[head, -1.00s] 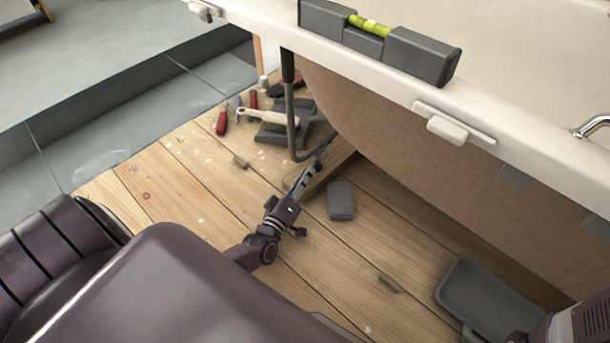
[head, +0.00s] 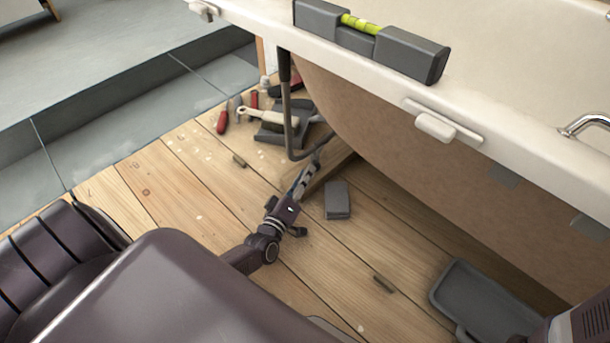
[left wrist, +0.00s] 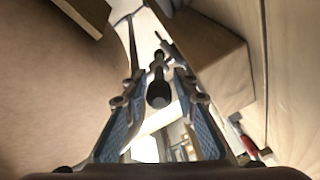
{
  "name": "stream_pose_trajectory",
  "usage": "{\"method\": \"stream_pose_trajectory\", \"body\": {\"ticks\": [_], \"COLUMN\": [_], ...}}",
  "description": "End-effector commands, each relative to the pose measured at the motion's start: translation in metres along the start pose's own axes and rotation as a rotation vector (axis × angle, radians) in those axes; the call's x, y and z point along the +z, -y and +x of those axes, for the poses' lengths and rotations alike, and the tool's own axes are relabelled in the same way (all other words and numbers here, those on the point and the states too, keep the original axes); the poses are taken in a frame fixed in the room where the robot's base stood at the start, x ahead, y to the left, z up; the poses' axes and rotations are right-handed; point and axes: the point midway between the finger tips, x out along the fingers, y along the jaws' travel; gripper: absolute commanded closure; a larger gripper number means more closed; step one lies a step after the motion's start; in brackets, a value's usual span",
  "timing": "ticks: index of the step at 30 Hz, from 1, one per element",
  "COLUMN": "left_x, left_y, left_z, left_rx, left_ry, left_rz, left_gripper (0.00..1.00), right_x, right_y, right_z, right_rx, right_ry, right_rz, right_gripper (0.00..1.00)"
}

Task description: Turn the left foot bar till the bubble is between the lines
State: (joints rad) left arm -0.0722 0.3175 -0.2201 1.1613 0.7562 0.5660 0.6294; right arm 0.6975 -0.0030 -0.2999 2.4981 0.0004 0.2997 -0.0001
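A grey spirit level (head: 412,57) with a yellow-green vial (head: 360,24) lies on the tub's white rim; the bubble's place between the lines is too small to tell. A dark bent leg frame (head: 287,105) goes down under the tub's left end. My left gripper (head: 312,168) is low at the foot of this frame. In the left wrist view a short dark bar (left wrist: 158,92) with rounded ends shows between the spread fingers of the left gripper (left wrist: 160,112), with gaps on both sides. My right gripper is out of view.
Tools with red handles (head: 222,122) and a grey case (head: 268,137) lie on the wooden floor behind the gripper. A grey block (head: 338,200) lies right of it, and a grey tray (head: 485,300) farther right. The tub's side panel (head: 400,150) overhangs the floor.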

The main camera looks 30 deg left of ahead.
Motion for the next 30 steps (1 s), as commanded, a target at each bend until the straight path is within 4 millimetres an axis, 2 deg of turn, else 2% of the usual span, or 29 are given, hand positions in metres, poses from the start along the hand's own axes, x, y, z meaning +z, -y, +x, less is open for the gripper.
{"method": "stream_pose_trajectory", "body": {"ticks": [5, 12, 18, 24, 30], "left_x": [0.001, 0.001, 0.001, 0.000, 0.000], "left_y": [0.001, 0.002, 0.001, 0.000, 0.000], "left_z": [-0.020, -0.071, -0.104, -0.117, -0.118], "left_rx": [-0.002, -0.004, -0.003, 0.000, 0.000], "left_ry": [0.002, 0.003, 0.003, 0.000, 0.000], "left_rz": [0.000, -0.001, 0.000, 0.000, 0.000], "left_gripper": [0.74, 0.74, 0.74, 0.74, 0.74], "right_x": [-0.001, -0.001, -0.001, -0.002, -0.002], "right_y": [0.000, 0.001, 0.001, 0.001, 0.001], "right_z": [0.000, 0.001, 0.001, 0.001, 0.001], "right_rx": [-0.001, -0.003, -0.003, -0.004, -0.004], "right_ry": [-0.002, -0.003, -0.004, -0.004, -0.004], "right_rz": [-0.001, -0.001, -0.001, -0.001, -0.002], "right_gripper": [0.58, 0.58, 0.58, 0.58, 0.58]}}
